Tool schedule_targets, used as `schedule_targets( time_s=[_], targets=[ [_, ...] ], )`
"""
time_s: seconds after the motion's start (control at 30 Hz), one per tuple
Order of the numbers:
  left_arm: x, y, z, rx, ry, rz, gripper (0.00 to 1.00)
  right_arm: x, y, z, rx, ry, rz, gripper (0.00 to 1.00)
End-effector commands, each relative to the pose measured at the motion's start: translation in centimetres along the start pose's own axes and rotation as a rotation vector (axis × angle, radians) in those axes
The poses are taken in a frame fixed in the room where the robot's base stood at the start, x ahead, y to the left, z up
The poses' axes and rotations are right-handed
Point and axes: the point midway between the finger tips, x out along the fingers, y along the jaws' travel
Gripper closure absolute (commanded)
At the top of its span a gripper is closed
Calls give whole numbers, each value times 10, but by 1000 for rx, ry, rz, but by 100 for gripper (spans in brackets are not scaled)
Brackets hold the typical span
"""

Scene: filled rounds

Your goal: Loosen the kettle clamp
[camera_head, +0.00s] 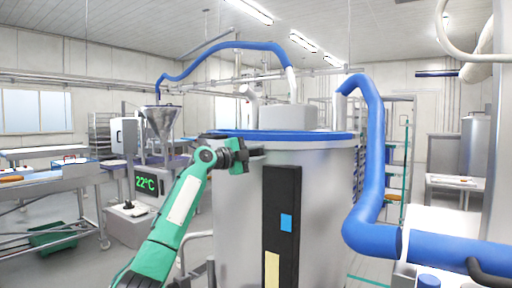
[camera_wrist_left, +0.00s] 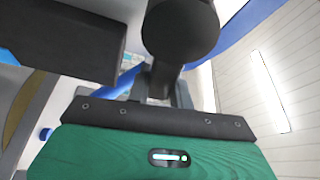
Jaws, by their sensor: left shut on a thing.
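The kettle is a large steel vessel (camera_head: 335,190) with a blue rim (camera_head: 320,136), in the middle of the head view. My left gripper (camera_head: 238,153) is at the kettle's upper left side, just under the rim. It is shut on a dark part there, which I take for the clamp handle (camera_head: 256,152); the gripper hides most of it. In the left wrist view a dark round knob on a stem (camera_wrist_left: 180,30) stands close in front of the palm. The clamp's exact setting cannot be told. My right gripper is not in view.
A thick blue hose (camera_head: 375,150) runs down the kettle's right side; another (camera_head: 225,48) arches above. A black panel (camera_head: 282,225) is on the kettle's front. Floor shows at lower left.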

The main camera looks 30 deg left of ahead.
Motion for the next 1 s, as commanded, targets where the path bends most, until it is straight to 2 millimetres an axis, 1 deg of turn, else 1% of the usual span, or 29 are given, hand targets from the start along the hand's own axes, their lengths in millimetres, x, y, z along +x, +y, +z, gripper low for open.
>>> schedule_targets(
  time_s=[0.03, 0.17, 0.4, 0.7, 0.97, 1.0],
  targets=[
    [0, 4, 0, 27, 0, 16, 100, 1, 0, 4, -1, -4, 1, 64],
    [0, 9, 1, 96, 0, 45, 100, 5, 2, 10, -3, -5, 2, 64],
    [0, 15, 2, 174, 0, 77, 100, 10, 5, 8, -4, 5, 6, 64],
    [0, 18, 2, 201, 0, 89, 100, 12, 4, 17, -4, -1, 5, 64],
    [0, 19, 2, 202, 0, 90, 100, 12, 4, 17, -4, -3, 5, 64],
    [0, 19, 2, 202, 0, 90, 72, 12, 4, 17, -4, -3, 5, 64]
  ],
)
